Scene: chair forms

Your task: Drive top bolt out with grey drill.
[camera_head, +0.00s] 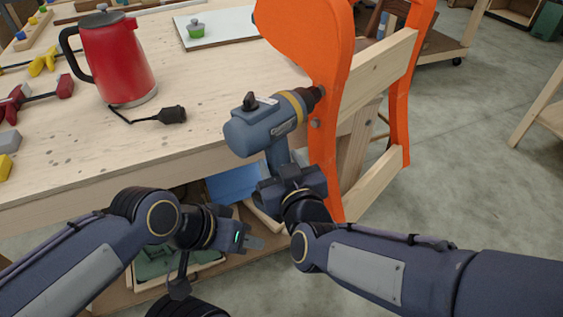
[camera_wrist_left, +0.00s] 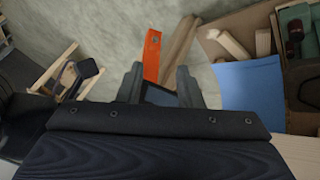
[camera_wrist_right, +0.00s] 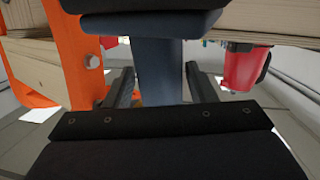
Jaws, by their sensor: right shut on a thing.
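The grey drill (camera_head: 262,128) has a yellow ring and points right, its chuck against the orange chair form (camera_head: 340,60). Any bolt at the chuck tip is hidden. A lower bolt (camera_head: 316,123) shows on the orange side just below the chuck; a bolt head (camera_wrist_right: 93,62) also shows in the right wrist view. My right gripper (camera_head: 290,183) is shut around the drill handle (camera_wrist_right: 158,75), below the drill body. My left gripper (camera_head: 256,243) is open and empty, low in front of the bench; its parted fingers show in the left wrist view (camera_wrist_left: 159,82).
A red kettle (camera_head: 115,60) and a black plug on a cord (camera_head: 172,114) stand on the wooden bench (camera_head: 110,150). Pale wooden rails (camera_head: 380,70) join the orange sides. Below the bench are a blue sheet (camera_wrist_left: 250,85) and boxes. Grey floor lies open to the right.

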